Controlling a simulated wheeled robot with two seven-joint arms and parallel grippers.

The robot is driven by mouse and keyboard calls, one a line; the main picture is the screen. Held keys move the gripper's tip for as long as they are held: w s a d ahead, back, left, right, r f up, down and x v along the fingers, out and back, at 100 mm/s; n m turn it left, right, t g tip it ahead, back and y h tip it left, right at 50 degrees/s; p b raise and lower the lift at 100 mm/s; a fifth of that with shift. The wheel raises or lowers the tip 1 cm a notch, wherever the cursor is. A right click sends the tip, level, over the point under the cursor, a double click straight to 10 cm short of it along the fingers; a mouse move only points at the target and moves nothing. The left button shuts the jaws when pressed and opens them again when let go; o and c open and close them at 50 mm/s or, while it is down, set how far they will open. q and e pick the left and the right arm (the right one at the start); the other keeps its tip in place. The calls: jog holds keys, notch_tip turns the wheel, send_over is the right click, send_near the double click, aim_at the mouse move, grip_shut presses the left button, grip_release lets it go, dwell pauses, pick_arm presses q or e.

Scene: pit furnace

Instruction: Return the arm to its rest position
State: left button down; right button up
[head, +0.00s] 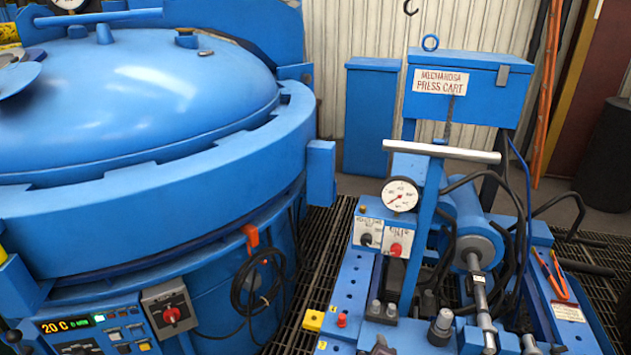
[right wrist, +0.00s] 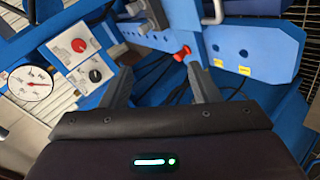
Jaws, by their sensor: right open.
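My right gripper (right wrist: 160,82) shows in the right wrist view with its two dark fingers spread apart and nothing held between them. Behind the fingers are dark cables and part of the blue press cart (right wrist: 255,45), so the gripper faces the cart. How far the fingertips are from the cart is hard to tell. I cannot make out either gripper clearly in the head view, and my left gripper is not in view.
The press cart (head: 368,285) stands at the right, with a round gauge (head: 400,195), a red knob (head: 395,249), a white crossbar (head: 440,151) and hoses. A large blue furnace (head: 150,220) with a domed lid fills the left. A narrow grating strip (head: 318,262) lies between them.

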jog(key=s+d+r+m+g+y, duration=0.1)
jog(key=s+d+r+m+g, duration=0.2)
jog(key=s, duration=0.4)
jog(key=s+d+r+m+g, duration=0.1)
jog(key=s+r+m+g, duration=0.15)
jog(key=s+r, duration=0.4)
jog(key=s+d+r+m+g+y, duration=0.15)
jog(key=s+m, duration=0.25)
jog(key=s, duration=0.5)
notch_tip(320, 180, down, 28)
jog(key=g, duration=0.2)
jog(key=s+d+f, duration=0.2)
jog(key=s+f, duration=0.8)
jog(key=s+d+f+g, duration=0.1)
jog(key=s+d+f, duration=0.1)
jog(key=s+f, duration=0.8)
jog(key=shift+s, duration=0.6)
